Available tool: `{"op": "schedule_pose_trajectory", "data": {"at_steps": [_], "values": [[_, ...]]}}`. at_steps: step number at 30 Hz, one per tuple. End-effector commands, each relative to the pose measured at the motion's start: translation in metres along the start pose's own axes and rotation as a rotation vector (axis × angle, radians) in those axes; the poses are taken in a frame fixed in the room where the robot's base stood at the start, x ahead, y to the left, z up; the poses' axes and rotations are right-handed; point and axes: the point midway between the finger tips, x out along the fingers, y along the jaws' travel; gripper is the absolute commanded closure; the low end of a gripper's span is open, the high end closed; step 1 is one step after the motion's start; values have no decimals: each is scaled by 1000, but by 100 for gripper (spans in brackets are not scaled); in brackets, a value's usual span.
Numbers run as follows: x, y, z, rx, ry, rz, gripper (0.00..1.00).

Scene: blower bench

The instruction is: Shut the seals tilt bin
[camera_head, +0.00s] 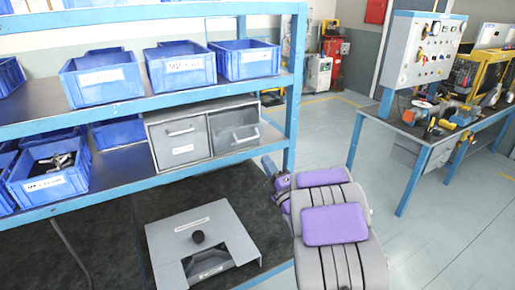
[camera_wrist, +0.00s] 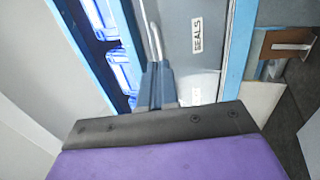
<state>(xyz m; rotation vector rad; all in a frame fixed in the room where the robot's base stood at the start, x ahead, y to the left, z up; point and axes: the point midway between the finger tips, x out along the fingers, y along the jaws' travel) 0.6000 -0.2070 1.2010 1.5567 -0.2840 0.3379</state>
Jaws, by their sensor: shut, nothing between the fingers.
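The seals tilt bin (camera_wrist: 203,55) fills the middle of the wrist view, its grey front marked "SEALS", with a bar handle (camera_wrist: 154,40) beside the label. In the head view two grey tilt bins sit side by side on the middle shelf: a left one (camera_head: 170,142) and a darker right one (camera_head: 236,124). Their labels are too small to read there, and how far either front is tilted is unclear. My gripper (camera_head: 267,162) is just right of the bins in the head view. In the wrist view my gripper (camera_wrist: 156,78) is shut and empty, near the handle; contact is unclear.
Blue bins (camera_head: 101,78) stand on the shelf above, and another blue bin (camera_head: 48,178) is left of the tilt bins. A blue shelf post (camera_head: 295,100) stands close to my gripper. A grey box with a black knob (camera_head: 190,235) sits below. Open floor (camera_head: 315,130) lies right.

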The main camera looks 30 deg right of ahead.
Motion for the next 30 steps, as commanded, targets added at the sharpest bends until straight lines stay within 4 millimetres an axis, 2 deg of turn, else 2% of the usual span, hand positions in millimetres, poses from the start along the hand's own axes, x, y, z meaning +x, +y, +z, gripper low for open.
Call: {"op": "schedule_pose_trajectory", "data": {"at_steps": [9, 15, 21, 30], "values": [[46, 0, -1, 0, 3, 6, 100], [67, 0, 0, -1, 1, 2, 100], [75, 0, 0, -2, 0, 0, 100], [75, 0, 0, -2, 0, -1, 100]]}}
